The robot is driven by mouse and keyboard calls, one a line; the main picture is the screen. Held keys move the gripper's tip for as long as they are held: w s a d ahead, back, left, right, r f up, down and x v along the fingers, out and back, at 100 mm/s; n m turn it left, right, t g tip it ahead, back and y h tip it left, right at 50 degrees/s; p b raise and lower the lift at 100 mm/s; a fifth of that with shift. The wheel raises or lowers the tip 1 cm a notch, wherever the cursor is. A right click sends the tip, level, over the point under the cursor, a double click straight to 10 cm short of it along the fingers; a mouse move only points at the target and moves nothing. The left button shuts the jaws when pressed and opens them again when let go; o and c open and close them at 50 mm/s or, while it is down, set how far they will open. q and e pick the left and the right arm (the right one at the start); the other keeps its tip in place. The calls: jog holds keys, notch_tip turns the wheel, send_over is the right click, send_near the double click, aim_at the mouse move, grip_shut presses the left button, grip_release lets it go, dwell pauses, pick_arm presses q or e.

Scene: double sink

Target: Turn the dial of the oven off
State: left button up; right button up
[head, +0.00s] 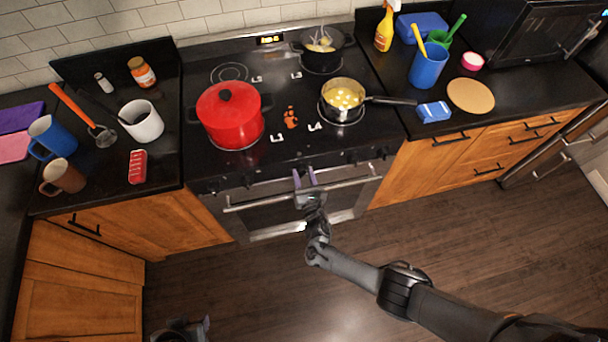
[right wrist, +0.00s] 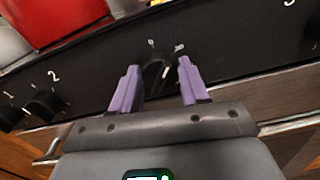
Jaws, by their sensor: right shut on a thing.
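The oven (head: 275,215) is built into the black range, with knobs along its front panel. My right gripper (head: 304,174) is at the middle of this panel, above the oven handle. In the right wrist view, its two purple fingers (right wrist: 156,85) stand on either side of a black round dial (right wrist: 155,70). The gripper is shut on this dial. Small white marks sit above the dial, but its exact setting is not readable. My left gripper (head: 190,330) shows only partly at the bottom edge of the head view, away from the oven; its jaw state is unclear.
A red pot (head: 230,118) and a pan (head: 343,98) with yellow food stand on the cooktop. Burner knobs (right wrist: 42,104) flank the dial. The oven handle (head: 345,183) runs just below my right gripper. The floor in front is clear.

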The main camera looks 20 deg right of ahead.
jog(key=n, duration=0.5)
jog(key=shift+n, duration=1.1)
jog(key=shift+p, duration=0.3)
jog(key=shift+f+n, duration=0.1)
jog(key=shift+n, duration=0.2)
jog(key=o, duration=1.1)
jog(key=shift+c, duration=0.2)
